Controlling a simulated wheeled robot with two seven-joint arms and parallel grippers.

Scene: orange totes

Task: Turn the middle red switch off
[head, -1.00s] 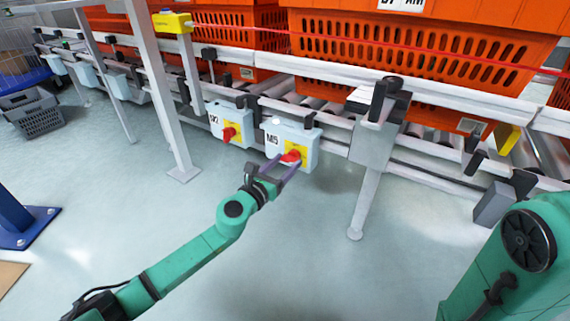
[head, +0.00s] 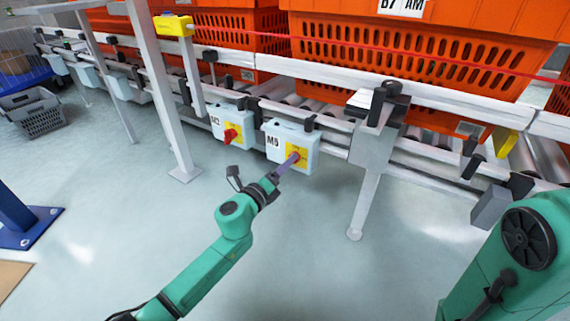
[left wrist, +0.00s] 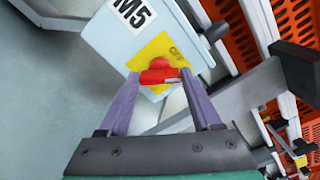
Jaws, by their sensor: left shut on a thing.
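A pale blue box (head: 292,138) labelled M5 hangs below the conveyor in the head view. It has a yellow plate (head: 299,153) with a red switch, whose knob shows clearly in the left wrist view (left wrist: 157,75). My left gripper (head: 292,160) is at the front of this box. Its two purple fingers (left wrist: 160,77) are shut on the red knob, one on each side. The knob's bar lies nearly level in the wrist view, and "OFF" is printed on the plate above it. In the head view the fingers mostly hide the knob. My right gripper is out of view.
Another pale blue box (head: 231,121) with a red switch (head: 230,136) hangs just to the left. Orange totes (head: 420,62) sit on the roller conveyor above. A conveyor leg (head: 364,205) stands to the right and a grey post (head: 165,110) to the left. The floor in front is clear.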

